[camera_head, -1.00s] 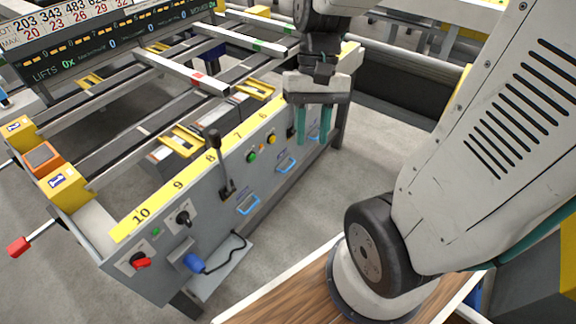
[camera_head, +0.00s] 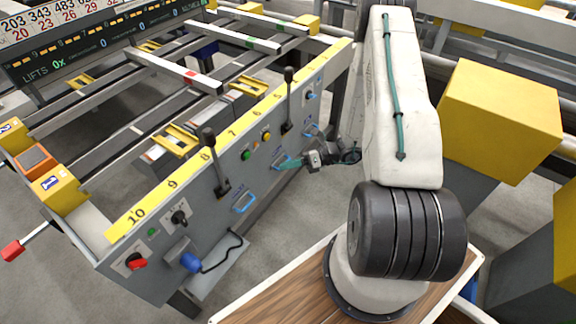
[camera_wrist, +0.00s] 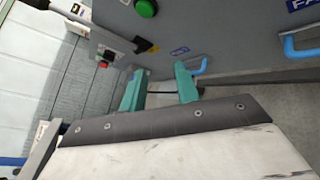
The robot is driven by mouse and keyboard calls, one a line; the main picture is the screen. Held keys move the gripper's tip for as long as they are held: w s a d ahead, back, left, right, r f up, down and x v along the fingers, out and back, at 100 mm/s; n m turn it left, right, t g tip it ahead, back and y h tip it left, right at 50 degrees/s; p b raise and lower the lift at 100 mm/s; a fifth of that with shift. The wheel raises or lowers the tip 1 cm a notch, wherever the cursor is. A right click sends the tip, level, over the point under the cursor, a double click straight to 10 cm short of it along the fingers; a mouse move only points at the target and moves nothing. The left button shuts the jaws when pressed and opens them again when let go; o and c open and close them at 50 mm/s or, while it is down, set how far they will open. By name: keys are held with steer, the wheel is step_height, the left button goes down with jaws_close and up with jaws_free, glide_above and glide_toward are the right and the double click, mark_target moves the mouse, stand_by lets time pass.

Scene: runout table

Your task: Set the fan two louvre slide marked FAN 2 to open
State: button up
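Several blue slide handles sit low on the grey panel (camera_head: 226,178): one left (camera_head: 243,204), one in the middle close to my gripper, and one further right (camera_head: 311,130). The wrist view shows one handle at the right (camera_wrist: 300,48) under a blue label starting "FA" (camera_wrist: 303,4); its number is cut off. Another blue handle (camera_wrist: 200,67) is partly hidden beside my right finger. I cannot read which is FAN 2. My gripper (camera_head: 287,163) points at the panel near the middle handle. In the wrist view its teal fingers (camera_wrist: 160,70) are apart with nothing clearly between them.
Black levers (camera_head: 219,165) (camera_head: 288,98) stick out from the panel. Green (camera_head: 245,155) and yellow (camera_head: 266,136) buttons lie between them. A red knob (camera_head: 136,261) and blue plug (camera_head: 190,262) are at the near end. A yellow block (camera_head: 500,115) stands right of my arm.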

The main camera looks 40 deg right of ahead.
steer(key=w+d+f+m+t+h, duration=0.4)
steer(key=d+f+m+t+h, duration=0.55)
steer(key=f+m, duration=0.7)
steer(key=w+a+m+g+y, duration=0.1)
steer(key=w+g, duration=0.1)
steer(key=w, duration=0.5)
steer(key=shift+w+a+r, duration=0.15)
steer(key=shift+w+a, duration=0.05)
steer(key=shift+a, duration=0.05)
steer(key=shift+c, duration=0.2)
jaws_close()
